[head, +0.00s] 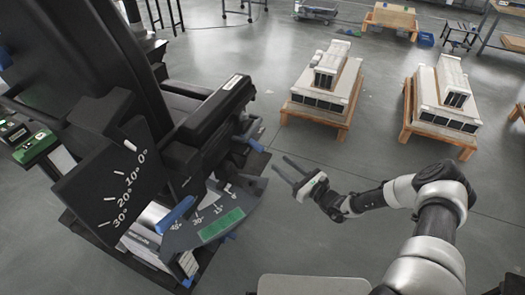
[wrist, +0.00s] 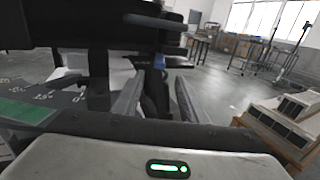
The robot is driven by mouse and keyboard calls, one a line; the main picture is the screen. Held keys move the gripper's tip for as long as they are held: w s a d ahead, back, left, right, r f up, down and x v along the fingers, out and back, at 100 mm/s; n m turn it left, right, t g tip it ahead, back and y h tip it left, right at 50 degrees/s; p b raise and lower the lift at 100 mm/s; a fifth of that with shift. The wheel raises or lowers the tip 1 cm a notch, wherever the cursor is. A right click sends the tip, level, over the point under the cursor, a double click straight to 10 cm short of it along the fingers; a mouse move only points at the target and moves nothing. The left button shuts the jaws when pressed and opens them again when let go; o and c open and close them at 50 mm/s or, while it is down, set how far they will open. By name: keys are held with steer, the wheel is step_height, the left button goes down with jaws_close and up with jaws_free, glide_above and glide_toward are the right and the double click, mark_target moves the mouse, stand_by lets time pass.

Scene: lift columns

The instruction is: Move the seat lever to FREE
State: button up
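The seat is a large black assembly (head: 205,115) at the left of the head view. A blue-tipped lever (head: 253,144) sticks out of its right side; its blue end (wrist: 159,62) also shows in the wrist view, ahead and between my fingers. Another blue handle (head: 175,214) lies lower, by a grey angle plate (head: 205,220) with a green patch. I cannot read a FREE mark. My gripper (head: 281,163) is open and empty, just right of the seat and apart from the blue-tipped lever. Its fingers (wrist: 157,98) also show in the wrist view.
Two wooden pallets (head: 316,113) (head: 437,138) with pale machine units stand on the floor at the back right. A black dial plate (head: 110,185) with angle marks rises at the seat's front left. The grey floor between seat and pallets is clear.

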mark_target(263, 150)
steer(key=b+x, duration=0.1)
steer(key=x, duration=1)
steer(key=shift+w+a, duration=0.1)
steer(key=shift+a, duration=0.1)
jaws_close()
